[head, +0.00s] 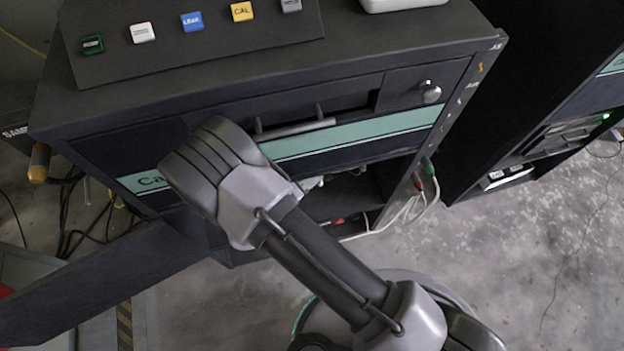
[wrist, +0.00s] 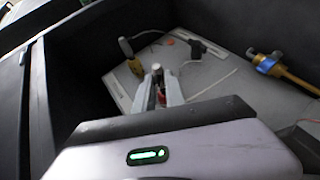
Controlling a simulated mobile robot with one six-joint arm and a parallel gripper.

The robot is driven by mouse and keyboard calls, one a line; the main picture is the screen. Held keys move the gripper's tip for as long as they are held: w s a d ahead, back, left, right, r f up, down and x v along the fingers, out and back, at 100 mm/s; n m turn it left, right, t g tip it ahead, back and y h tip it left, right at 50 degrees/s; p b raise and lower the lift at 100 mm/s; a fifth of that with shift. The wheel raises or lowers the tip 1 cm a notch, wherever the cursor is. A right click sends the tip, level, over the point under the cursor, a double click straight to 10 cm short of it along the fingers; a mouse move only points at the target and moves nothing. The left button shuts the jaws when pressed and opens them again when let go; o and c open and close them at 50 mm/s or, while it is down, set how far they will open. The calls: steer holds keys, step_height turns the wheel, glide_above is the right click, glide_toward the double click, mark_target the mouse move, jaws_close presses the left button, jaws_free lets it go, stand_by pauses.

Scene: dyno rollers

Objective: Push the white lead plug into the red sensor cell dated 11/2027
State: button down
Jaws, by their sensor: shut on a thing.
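My gripper (wrist: 158,88) reaches into the open cabinet compartment. It is shut on a small dark red thing with a pale tip (wrist: 157,69), mostly hidden between the fingers; I cannot tell whether this is the sensor cell. A thin white lead (wrist: 212,82) lies on the grey floor of the compartment, beside a small black connector (wrist: 198,48). I cannot make out its white plug for sure. No 11/2027 date is readable. In the head view, my arm hides the gripper, and a small red thing (head: 338,221) shows low inside the cabinet.
A brass fitting with a blue band (wrist: 280,70) lies at the right of the compartment, and a yellow-brown thing (wrist: 127,46) at the back left. Dark walls enclose them. Outside, white leads (head: 408,211) hang at the cabinet's right side. A handled drawer (head: 298,127) is above the opening.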

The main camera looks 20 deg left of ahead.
steer(key=shift+w+a, duration=0.3)
steer(key=shift+w, duration=0.2)
steer(key=c, duration=1.3)
jaws_free()
